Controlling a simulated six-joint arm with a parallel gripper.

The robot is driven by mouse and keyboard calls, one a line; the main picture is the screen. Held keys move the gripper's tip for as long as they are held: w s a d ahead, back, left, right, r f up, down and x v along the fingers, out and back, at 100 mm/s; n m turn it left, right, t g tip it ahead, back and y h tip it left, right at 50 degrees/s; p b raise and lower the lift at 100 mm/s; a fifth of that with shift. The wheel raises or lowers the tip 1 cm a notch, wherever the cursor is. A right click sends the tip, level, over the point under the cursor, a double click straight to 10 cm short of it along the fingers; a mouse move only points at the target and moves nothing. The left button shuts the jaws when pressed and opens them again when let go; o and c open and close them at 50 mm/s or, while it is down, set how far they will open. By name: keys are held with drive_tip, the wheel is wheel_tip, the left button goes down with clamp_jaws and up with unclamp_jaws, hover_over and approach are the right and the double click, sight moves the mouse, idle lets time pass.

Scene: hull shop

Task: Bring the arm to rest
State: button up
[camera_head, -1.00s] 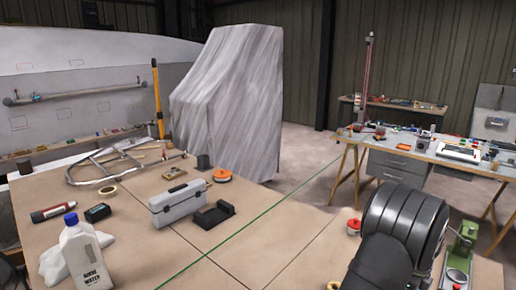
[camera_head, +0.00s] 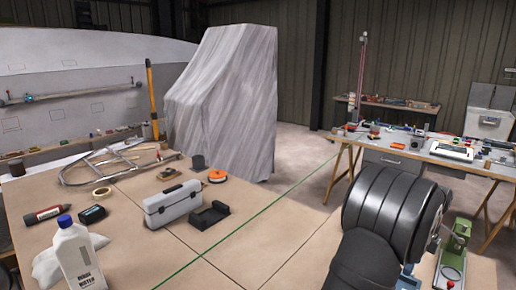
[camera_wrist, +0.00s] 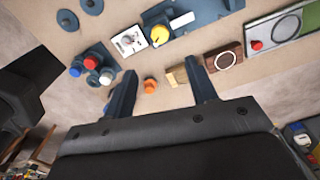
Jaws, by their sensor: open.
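My arm, thick and black, rises at the lower right in the head view, over the right part of the tan workbench (camera_head: 240,235). My gripper (camera_wrist: 163,85) shows in the wrist view with its two dark fingers spread apart and nothing between them. Beyond the fingertips lie small parts on a tan surface, among them an orange-capped piece (camera_wrist: 150,85) and a tan block (camera_wrist: 177,77). They look apart from the fingers. The gripper's fingers are hidden in the head view.
A green machine (camera_head: 455,245) is right of my arm. A second table (camera_head: 420,150) stands behind.

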wheel_tip(320, 180, down, 13)
drive_tip(key=shift+f, duration=0.2)
drive_tip(key=shift+r+n, duration=0.2)
drive_tip(key=shift+n, duration=0.6)
drive_tip(key=n, duration=1.6)
drive_tip(key=shift+n, duration=0.3)
